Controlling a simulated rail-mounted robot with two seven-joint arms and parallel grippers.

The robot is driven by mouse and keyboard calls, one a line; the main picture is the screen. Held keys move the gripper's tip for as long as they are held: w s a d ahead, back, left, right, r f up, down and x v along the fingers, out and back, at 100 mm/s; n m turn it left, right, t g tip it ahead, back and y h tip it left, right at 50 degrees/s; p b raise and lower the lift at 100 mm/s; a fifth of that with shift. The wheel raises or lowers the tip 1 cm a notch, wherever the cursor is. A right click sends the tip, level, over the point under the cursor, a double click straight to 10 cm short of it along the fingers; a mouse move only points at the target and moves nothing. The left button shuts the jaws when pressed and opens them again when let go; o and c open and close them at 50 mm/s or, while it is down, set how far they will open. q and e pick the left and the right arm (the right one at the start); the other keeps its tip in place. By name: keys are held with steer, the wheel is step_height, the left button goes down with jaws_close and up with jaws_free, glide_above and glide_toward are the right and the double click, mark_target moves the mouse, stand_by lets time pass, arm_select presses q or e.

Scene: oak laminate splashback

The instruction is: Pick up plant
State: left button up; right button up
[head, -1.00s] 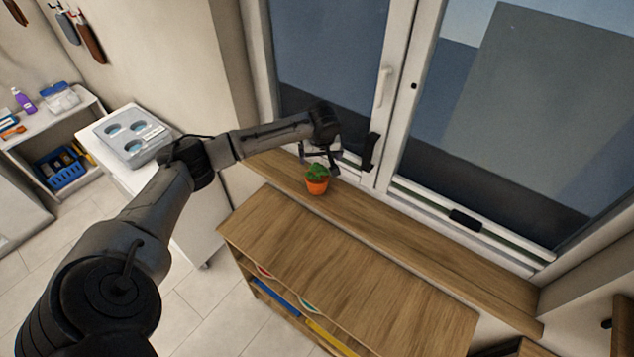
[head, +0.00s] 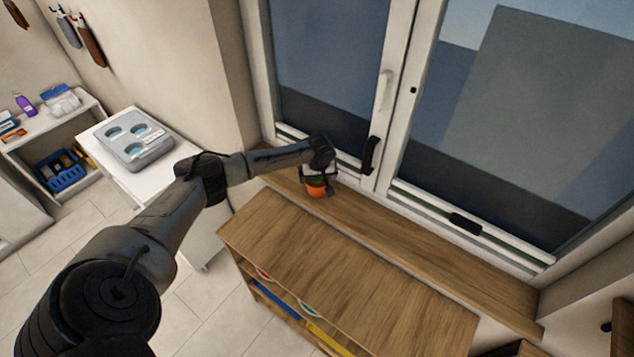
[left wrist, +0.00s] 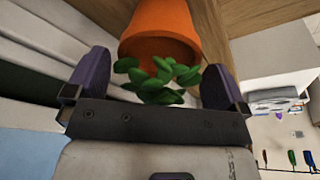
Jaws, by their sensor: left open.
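The plant is a small green succulent in an orange pot (head: 316,188), standing on the wooden window sill (head: 400,228). My left gripper (head: 318,184) is down around it from above, and hides most of the leaves in the head view. In the left wrist view, the leaves (left wrist: 160,80) and the orange pot (left wrist: 160,30) show between the two open fingers of the left gripper (left wrist: 158,80). Gaps show between the fingers and the leaves. My right gripper is not in view.
A window with a white frame (head: 398,100) and a dark handle (head: 371,155) stands right behind the sill. A wooden shelf unit (head: 330,270) with a clear top is in front of it. A white cabinet with a grey tray (head: 133,140) stands to the left.

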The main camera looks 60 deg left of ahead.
arm_select(q)
steer(key=shift+a+f, duration=0.15)
steer(key=shift+f, duration=0.45)
steer(key=c, duration=0.9)
